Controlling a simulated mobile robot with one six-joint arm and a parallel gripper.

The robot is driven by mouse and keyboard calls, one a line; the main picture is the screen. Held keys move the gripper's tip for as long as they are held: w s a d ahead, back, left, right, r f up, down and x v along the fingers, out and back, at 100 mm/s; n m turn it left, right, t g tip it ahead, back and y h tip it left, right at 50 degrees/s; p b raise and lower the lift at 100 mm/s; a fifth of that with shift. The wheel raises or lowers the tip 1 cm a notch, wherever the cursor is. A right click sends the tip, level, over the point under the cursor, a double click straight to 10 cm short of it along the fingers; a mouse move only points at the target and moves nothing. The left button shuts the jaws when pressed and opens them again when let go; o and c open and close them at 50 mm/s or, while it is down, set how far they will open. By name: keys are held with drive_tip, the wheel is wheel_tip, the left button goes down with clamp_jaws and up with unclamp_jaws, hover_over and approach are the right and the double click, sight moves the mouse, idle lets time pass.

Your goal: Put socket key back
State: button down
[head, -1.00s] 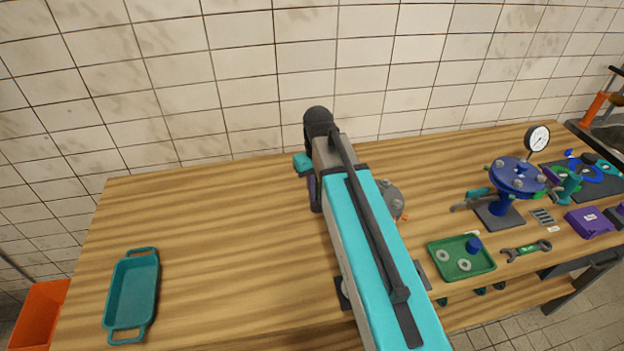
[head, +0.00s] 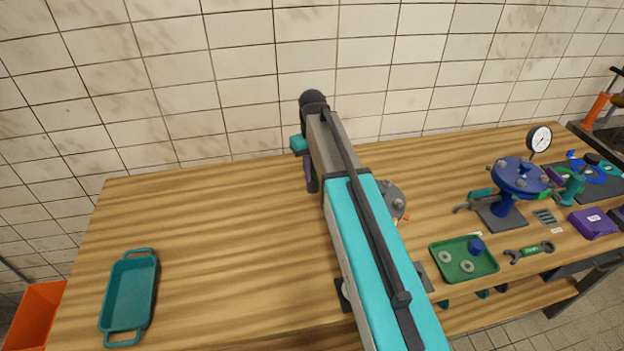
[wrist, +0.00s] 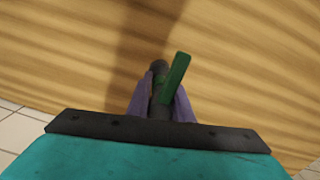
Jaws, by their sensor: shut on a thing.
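In the wrist view, my gripper (wrist: 162,98) has its purple fingers closed around a dark, round-bodied tool with a green bar (wrist: 176,78), which looks like the socket key. The green bar sticks up and slants to the right. The key's lower end is hidden between the fingers. Bare wood shows beyond it. In the head view, the gripper (head: 309,172) shows only in part, above the back of the bench left of the arm. The key cannot be made out there.
The wooden bench (head: 220,215) is clear on the left, apart from a teal tray (head: 156,296). To the right are a green tray (head: 450,268) with rings, a wrench (head: 530,252), a blue flanged valve (head: 520,178) and a gauge (head: 540,138). My arm partly hides a grey round part (head: 391,200).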

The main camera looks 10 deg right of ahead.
sight(313, 178)
drive_tip(key=shift+w, duration=0.15)
drive_tip(key=shift+w, duration=0.5)
drive_tip(key=shift+s+f+b, duration=0.15)
drive_tip(key=shift+f+b, duration=1.05)
drive_tip(key=shift+f, duration=0.6)
drive_tip(key=shift+f, duration=0.1)
drive_tip(key=c, duration=1.6)
unclamp_jaws()
drive_tip(key=shift+r+b, duration=1.45)
drive_tip(key=shift+r, duration=4.7)
